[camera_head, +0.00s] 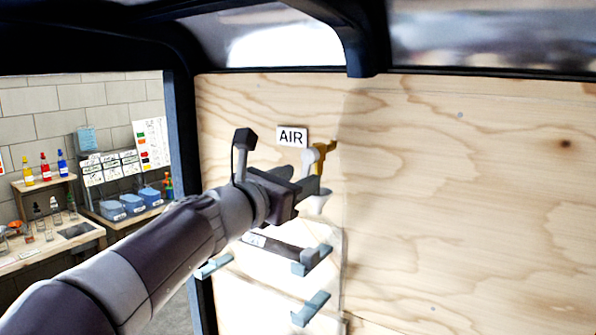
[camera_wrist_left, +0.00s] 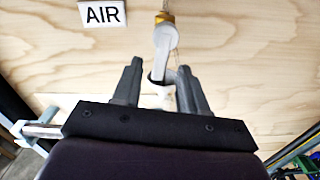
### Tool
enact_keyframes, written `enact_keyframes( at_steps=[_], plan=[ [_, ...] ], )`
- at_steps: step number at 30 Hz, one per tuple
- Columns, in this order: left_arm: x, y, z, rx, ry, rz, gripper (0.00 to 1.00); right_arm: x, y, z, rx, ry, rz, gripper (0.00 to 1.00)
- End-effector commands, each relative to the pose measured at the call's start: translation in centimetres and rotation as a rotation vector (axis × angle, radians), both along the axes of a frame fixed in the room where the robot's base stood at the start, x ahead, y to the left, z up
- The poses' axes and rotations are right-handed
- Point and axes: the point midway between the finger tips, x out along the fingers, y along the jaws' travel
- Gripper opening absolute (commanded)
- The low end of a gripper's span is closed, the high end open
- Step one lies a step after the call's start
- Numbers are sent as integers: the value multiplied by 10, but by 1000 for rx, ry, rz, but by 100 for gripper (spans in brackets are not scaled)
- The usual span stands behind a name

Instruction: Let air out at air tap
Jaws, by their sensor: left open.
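The air tap (camera_head: 323,154) is a brass-coloured fitting on the plywood wall, just right of and below the white AIR sign (camera_head: 292,137). In the left wrist view, the tap (camera_wrist_left: 164,18) has a light grey lever or spout hanging down, with a pale cup-like part (camera_wrist_left: 160,88) below it. My left gripper (camera_head: 312,181) is at the tap; in the wrist view its dark fingers (camera_wrist_left: 160,76) stand apart, one on each side of the pale lower part. Contact cannot be told. The gripper partly hides the tap in the head view. My right gripper is out of view.
Below the tap, grey-blue brackets (camera_head: 311,308) stick out from a pale panel. A dark frame post (camera_head: 187,150) stands to the left. Beyond it are a bench with bottles and blue bins (camera_head: 112,210). The plywood wall (camera_head: 470,210) at right is clear.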

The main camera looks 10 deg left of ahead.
Motion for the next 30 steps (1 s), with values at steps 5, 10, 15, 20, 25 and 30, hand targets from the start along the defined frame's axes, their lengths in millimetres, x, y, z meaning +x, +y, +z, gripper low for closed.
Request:
enact_keyframes(
  at_steps=[5,10,15,20,25,30],
  plan=[
    [10,-4,0,1,0,0,43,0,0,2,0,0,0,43],
    [10,-4,-1,2,-1,0,43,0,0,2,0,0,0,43],
    [10,-4,-1,2,0,0,4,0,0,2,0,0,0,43],
    [10,-4,-1,2,0,0,0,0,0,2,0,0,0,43],
    [10,-3,-2,19,-6,0,0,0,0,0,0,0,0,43],
    [11,0,-3,83,-29,0,0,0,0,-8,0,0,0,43]
  ],
)
